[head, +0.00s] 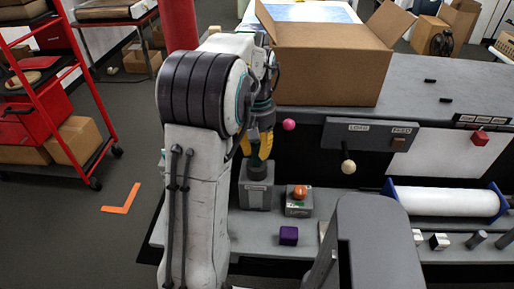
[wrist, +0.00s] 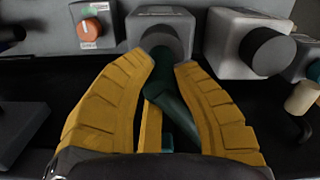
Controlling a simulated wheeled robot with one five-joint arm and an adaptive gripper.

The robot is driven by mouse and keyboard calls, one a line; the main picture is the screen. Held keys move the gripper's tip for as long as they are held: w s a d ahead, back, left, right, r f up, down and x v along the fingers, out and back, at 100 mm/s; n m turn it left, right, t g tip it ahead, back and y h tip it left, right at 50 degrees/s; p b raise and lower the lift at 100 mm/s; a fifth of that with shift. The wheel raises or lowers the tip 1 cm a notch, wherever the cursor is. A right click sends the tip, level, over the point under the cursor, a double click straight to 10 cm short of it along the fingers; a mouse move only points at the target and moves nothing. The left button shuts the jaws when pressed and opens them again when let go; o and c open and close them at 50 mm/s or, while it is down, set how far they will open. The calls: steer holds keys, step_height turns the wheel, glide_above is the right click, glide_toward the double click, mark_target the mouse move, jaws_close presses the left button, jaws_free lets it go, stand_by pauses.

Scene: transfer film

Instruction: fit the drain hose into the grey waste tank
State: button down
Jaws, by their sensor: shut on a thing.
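My gripper (head: 260,146) has yellow fingers, pointing down over the grey waste tank (head: 256,197), a small labelled grey box on the bench. In the wrist view my gripper (wrist: 164,64) is shut on the dark green drain hose (wrist: 182,112), which lies between the fingers. The hose's far end meets the round opening on the tank (wrist: 158,20). I cannot tell how deep it sits. In the head view a bit of the hose (head: 256,168) shows just above the tank; my arm and fingers hide the rest.
A grey box with an orange knob (head: 299,193) stands right of the tank, with a purple cube (head: 289,236) in front. A large open carton (head: 330,75) stands on the counter behind. A white roller (head: 445,201) lies at the right. A red cart (head: 60,100) is at the left.

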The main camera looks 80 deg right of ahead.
steer(key=shift+f, duration=0.2)
steer(key=c, duration=1.1)
jaws_free()
steer(key=shift+r, duration=0.1)
